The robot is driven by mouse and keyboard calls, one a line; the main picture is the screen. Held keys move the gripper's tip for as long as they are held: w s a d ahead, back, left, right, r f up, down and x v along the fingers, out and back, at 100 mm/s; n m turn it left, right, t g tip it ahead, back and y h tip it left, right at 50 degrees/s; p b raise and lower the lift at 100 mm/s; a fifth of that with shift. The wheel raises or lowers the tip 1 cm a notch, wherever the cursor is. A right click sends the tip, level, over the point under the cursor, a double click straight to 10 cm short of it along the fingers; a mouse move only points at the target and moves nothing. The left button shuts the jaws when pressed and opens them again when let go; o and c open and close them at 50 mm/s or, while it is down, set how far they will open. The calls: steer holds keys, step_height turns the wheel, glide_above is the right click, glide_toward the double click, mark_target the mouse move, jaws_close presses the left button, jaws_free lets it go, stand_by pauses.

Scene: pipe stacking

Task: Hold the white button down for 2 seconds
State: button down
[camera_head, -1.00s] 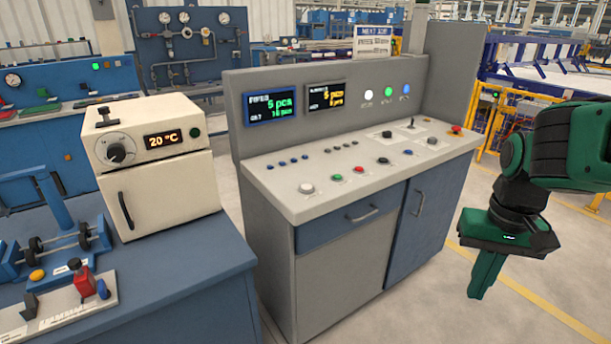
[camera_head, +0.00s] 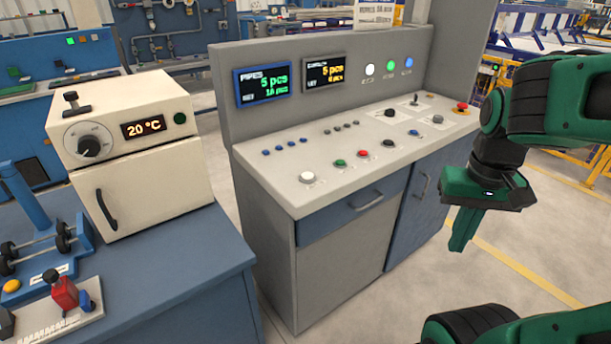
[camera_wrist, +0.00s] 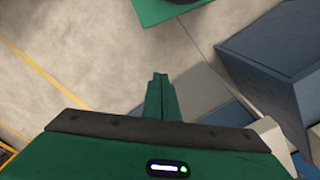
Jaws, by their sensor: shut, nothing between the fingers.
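The white button (camera_head: 307,177) is a round cap at the left front of the console's light top (camera_head: 330,199). It is the leftmost of a row with green (camera_head: 340,164), red (camera_head: 363,156) and black (camera_head: 388,143) buttons. My gripper (camera_head: 460,246) is to the right of the console, pointing down over the floor, well apart from the button. Its green fingers are together and hold nothing. In the wrist view the closed fingers (camera_wrist: 160,80) show over bare floor, and the white button is not in that view.
A red emergency button (camera_head: 461,107) and a joystick (camera_head: 416,99) stand on the console's far right. A back panel with two displays (camera_head: 263,84) rises behind. An oven (camera_head: 130,165) stands on the blue bench at left. The floor right of the console is free.

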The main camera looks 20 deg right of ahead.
steer(key=w+r+n+t+h, duration=0.2)
steer(key=w+n, duration=0.1)
steer(key=w, duration=1.1)
step_height(320, 180, up, 5)
steer(key=n+t+h, duration=0.2)
steer(key=n+t, duration=0.4)
glide_above(307, 177)
steer(key=shift+a+f, duration=0.1)
steer(key=shift+f, duration=0.1)
steer(key=shift+f, duration=0.1)
steer(key=shift+f, duration=4.3)
steer(key=shift+f, duration=0.1)
steer(key=shift+f, duration=0.3)
steer(key=shift+s+f, duration=0.1)
steer(key=shift+f, duration=0.3)
